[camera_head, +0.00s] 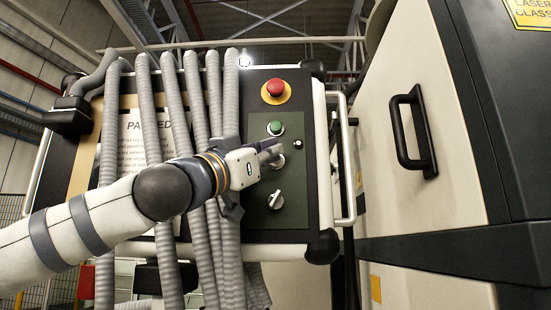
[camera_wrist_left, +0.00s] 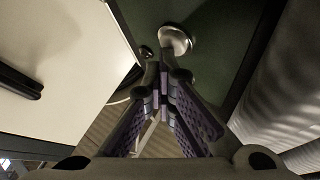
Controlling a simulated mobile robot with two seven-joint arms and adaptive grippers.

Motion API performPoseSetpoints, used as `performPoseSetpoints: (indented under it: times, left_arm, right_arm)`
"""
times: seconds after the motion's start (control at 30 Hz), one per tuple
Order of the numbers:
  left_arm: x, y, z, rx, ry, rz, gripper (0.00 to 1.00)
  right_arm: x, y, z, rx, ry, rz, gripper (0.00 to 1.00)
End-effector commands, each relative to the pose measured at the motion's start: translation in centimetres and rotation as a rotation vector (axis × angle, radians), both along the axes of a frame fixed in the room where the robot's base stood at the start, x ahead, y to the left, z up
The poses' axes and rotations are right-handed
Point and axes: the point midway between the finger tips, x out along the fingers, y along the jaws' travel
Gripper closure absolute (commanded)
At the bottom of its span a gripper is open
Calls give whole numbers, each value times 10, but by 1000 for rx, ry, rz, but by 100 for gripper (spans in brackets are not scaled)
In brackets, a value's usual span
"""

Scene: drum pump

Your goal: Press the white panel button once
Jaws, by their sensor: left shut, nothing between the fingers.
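The white button (camera_head: 278,162) sits on the dark green face of the control panel, below the green button and partly hidden behind my left gripper. My left gripper (camera_head: 275,150) comes in from the left, with its fingers shut and empty in front of the panel beside the white button. In the left wrist view, the shut fingertips (camera_wrist_left: 161,72) are close to a pale round control (camera_wrist_left: 175,40), which looks like the white button. I cannot tell whether they touch it. My right gripper is not in view.
The panel also has a red emergency stop (camera_head: 274,89), a green button (camera_head: 276,128), a small black knob (camera_head: 297,143) and a white rotary switch (camera_head: 276,199). Grey hoses (camera_head: 196,90) hang on the left. A cabinet with a black handle (camera_head: 411,132) stands on the right.

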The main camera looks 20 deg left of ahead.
Motion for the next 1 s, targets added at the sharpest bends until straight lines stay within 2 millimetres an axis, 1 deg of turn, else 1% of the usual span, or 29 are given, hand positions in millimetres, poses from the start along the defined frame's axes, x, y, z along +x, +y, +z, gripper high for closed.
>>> performPoseSetpoints:
  times: [0.17, 0.5, 0.77, 0.83, 1.0]
  left_arm:
    - [-1, 0, -1, 0, 2, 1, 100]
    - [-18, -4, 0, 0, 0, 1, 100]
    - [-18, -4, -1, 0, 1, 1, 100]
    - [-22, -5, 0, 1, 0, 0, 100]
    - [-41, -10, 3, 1, -4, -1, 100]
  right_arm:
    - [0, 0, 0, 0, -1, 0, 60]
    - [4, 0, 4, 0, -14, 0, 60]
    - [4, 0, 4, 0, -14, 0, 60]
    - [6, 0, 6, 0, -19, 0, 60]
    - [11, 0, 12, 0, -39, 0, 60]
